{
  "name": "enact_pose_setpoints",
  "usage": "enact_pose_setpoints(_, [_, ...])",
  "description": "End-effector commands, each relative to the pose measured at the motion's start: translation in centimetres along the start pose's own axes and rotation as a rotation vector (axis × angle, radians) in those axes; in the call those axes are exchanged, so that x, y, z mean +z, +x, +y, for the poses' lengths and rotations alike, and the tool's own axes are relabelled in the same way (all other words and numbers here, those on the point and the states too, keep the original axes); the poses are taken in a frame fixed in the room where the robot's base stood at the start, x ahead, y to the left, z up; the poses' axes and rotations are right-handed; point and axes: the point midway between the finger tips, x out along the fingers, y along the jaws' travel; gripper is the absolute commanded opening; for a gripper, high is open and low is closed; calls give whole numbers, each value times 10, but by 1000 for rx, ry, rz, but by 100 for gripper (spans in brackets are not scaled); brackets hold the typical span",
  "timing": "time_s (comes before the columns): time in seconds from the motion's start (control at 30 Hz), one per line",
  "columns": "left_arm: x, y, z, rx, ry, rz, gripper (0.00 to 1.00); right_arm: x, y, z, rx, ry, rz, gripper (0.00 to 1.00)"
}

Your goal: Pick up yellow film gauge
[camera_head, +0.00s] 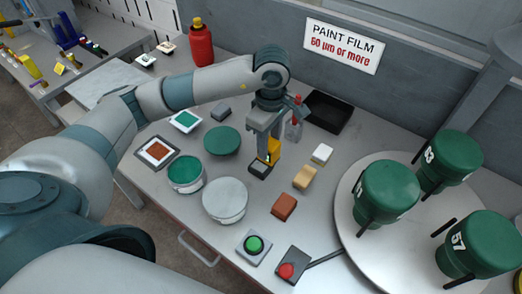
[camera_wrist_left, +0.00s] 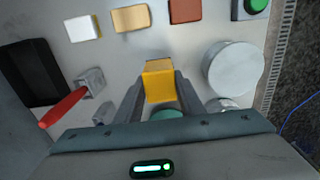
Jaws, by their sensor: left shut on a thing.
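The yellow film gauge (camera_head: 273,151) is in my left gripper (camera_head: 265,148), close over the table in the middle of the head view. In the left wrist view the yellow gauge (camera_wrist_left: 159,84) sits between the two fingers of my left gripper (camera_wrist_left: 160,92), which is shut on it. A dark block (camera_head: 260,169) shows just below the gauge in the head view. I cannot tell whether the gauge touches the table or is lifted. My right gripper is in neither view.
Close by are a red-handled tool (camera_wrist_left: 64,107), a black tray (camera_head: 328,111), a white block (camera_head: 321,154), a tan block (camera_head: 305,177) and a brown block (camera_head: 284,206). Cans (camera_head: 225,200) stand in front. A round turntable (camera_head: 352,215) with green containers (camera_head: 386,192) is at right.

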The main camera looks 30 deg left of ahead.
Motion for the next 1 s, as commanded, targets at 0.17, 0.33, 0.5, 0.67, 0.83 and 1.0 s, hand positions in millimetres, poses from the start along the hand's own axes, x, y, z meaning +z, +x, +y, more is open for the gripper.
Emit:
enact_pose_setpoints(0.17, [38, -19, 1, 6, 5, -2, 6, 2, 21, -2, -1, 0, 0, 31])
enact_pose_setpoints(0.33, [67, -38, 0, 6, 4, -1, 6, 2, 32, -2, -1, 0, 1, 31])
enact_pose_setpoints(0.5, [82, -49, -1, 2, 0, -1, 6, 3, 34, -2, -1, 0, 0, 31])
enact_pose_setpoints(0.67, [87, -53, -1, 1, -1, 1, 6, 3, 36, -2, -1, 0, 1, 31])
enact_pose_setpoints(0.83, [88, -54, -2, 0, -2, 0, 6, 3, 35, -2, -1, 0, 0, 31])
enact_pose_setpoints(1.0, [88, -54, -1, 0, -2, 0, 6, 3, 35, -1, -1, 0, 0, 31])
